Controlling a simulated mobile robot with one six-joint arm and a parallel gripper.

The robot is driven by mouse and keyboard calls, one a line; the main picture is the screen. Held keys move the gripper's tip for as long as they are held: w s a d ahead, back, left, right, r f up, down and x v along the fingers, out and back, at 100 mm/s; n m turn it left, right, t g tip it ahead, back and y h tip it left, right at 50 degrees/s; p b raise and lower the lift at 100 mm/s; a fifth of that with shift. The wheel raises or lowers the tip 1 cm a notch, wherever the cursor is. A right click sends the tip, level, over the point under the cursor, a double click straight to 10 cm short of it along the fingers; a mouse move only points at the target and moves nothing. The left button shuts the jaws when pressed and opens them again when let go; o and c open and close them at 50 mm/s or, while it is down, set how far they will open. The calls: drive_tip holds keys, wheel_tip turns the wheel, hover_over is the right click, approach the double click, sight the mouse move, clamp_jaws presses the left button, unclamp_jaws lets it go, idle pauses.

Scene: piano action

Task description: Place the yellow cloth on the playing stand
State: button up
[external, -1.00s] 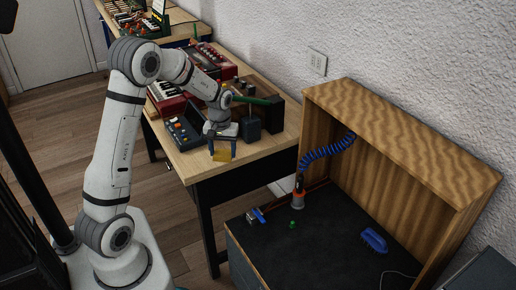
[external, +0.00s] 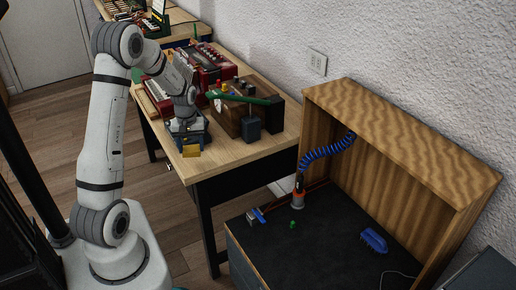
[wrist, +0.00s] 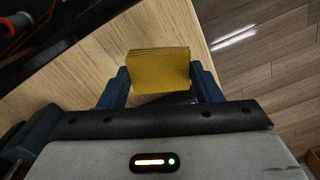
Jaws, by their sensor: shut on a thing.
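The yellow cloth (external: 191,150) is a small folded block in the external view, at the front of the middle wooden table (external: 247,144). It also shows in the wrist view (wrist: 160,69), between the two blue fingers of my gripper (wrist: 161,78). My gripper (external: 190,143) is shut on the cloth and points down at the table. The cloth appears to be over the tabletop; I cannot tell whether it touches it. I cannot tell for sure which thing is the playing stand.
Red accordions (external: 205,62) stand behind my arm. A brown wooden box (external: 232,112) with a green bar (external: 245,97) and a dark block (external: 251,130) stand right of my gripper. A dark-topped bench (external: 325,250) with a wooden hood (external: 405,130) is at the front right.

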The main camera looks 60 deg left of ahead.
sight(191, 149)
drive_tip(key=shift+f, duration=1.95)
drive_tip(key=shift+f, duration=0.15)
drive_tip(key=o, duration=0.9)
drive_tip(key=shift+o, duration=0.2)
wheel_tip(191, 149, up, 12)
drive_tip(key=shift+r, duration=0.2)
